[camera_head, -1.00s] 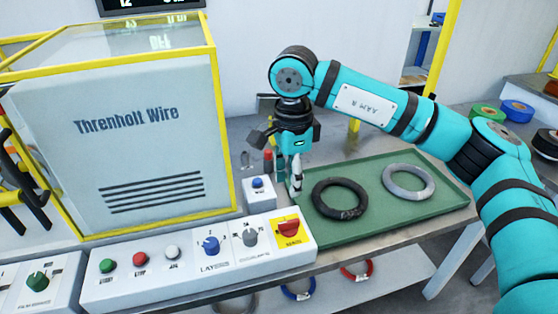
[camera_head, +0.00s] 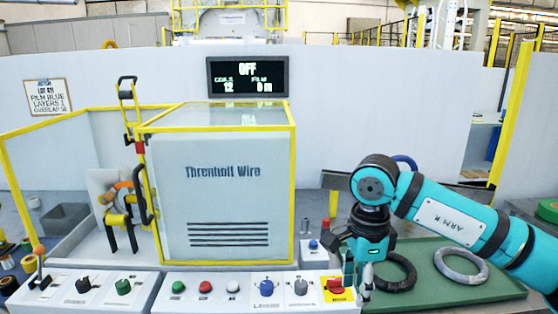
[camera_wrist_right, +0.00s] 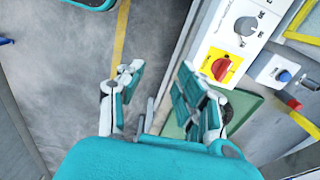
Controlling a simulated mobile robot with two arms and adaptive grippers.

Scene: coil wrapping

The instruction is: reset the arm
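My right arm (camera_head: 450,222) reaches in from the right, and its hand hangs down in front of the left side of the green tray. My right gripper (camera_head: 358,276) points down just right of the red switch on a yellow plate (camera_head: 336,287). In the right wrist view my right gripper (camera_wrist_right: 160,92) has its two fingers wide apart, with nothing between them. The red switch (camera_wrist_right: 220,68) lies beyond the right finger there. My left gripper is not in view.
The green tray (camera_head: 472,292) holds a dark coil (camera_head: 402,274) and a grey coil (camera_head: 461,266). The white control panel (camera_head: 215,285) runs along the front below the closed Threnholt Wire enclosure (camera_head: 222,190). The display (camera_head: 247,77) reads OFF. Bare floor (camera_wrist_right: 70,80) shows beside the table.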

